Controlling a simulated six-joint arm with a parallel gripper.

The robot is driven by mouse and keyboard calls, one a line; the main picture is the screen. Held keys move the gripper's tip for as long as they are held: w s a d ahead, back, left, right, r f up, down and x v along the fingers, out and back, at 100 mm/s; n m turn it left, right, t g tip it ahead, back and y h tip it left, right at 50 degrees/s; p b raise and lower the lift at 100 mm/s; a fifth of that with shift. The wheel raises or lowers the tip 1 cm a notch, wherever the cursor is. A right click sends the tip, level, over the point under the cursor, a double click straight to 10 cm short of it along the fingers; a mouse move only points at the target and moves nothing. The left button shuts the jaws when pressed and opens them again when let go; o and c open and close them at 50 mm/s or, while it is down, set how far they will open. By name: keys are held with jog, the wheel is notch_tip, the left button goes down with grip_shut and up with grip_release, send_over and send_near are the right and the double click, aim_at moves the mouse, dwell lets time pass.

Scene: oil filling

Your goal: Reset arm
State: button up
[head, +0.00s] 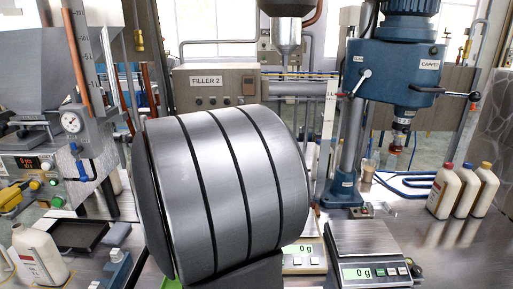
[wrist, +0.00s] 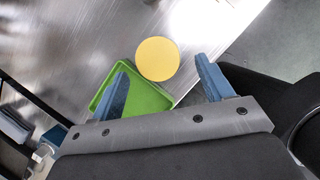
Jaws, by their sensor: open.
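My gripper (wrist: 161,65) is open in the wrist view, with its two blue fingers spread wide and nothing between them that I can see held. A yellow disc (wrist: 157,59) lies below, between and past the fingertips. A green tray (wrist: 150,98) is below the left finger and partly hidden by it. A large grey cylinder, part of my arm, fills the middle of the head view. My gripper is hidden in that view.
White bottles (head: 440,190) stand at the right and another (head: 40,255) at the left. Two scales read 0 g, one at front right (head: 365,240). The blue capper (head: 395,70) and Filler 2 box (head: 212,88) stand behind. A black tray (head: 76,234) lies at left.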

jog(key=x, duration=0.6)
jog(key=shift+f, duration=0.15)
jog(key=shift+r, duration=0.5)
jog(key=shift+s+f, duration=0.1)
jog(key=shift+f, duration=0.15)
jog(key=v, duration=1.2)
jog(key=x, duration=1.2)
jog(key=shift+f, duration=0.4)
notch_tip(320, 180, up, 5)
jog(key=shift+d+f, duration=0.1)
jog(key=shift+s+d+r, duration=0.15)
jog(key=shift+d+r, duration=0.2)
jog(key=shift+d, duration=0.2)
